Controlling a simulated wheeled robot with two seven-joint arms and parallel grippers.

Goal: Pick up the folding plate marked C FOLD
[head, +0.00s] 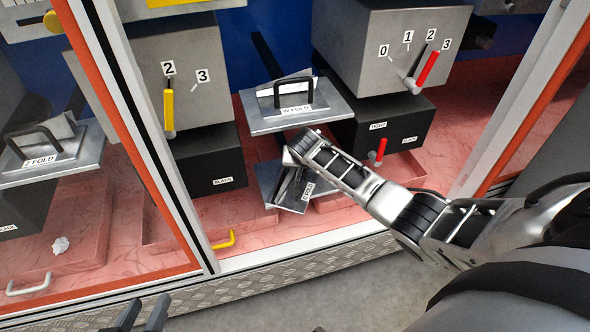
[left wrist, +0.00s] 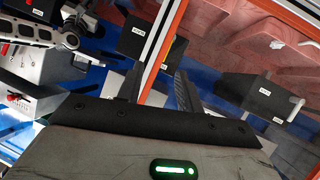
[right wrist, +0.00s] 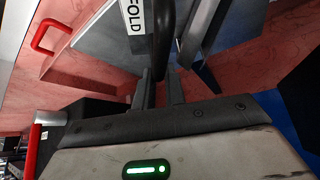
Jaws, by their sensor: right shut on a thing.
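A grey metal folding plate (head: 267,182) with a black handle and a small white label (head: 307,190) is below the W FOLD plate (head: 250,118) in the middle of the head view. It looks turned and tilted; whether it touches the pink floor is unclear. In the right wrist view its label (right wrist: 134,14) reads "FOLD"; the first letter is cut off. My right gripper (right wrist: 160,80) is shut on the plate's black handle (right wrist: 166,35). My left gripper (head: 147,305) is open and empty, low in front of the cabinet.
The W FOLD plate hangs close above, beside the grey box with a red lever (head: 427,70). A black box (head: 395,128) is to the right, another (head: 212,165) to the left. The Z FOLD plate (head: 60,165) is behind the left cabinet frame. A yellow handle (head: 224,241) is on the front sill.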

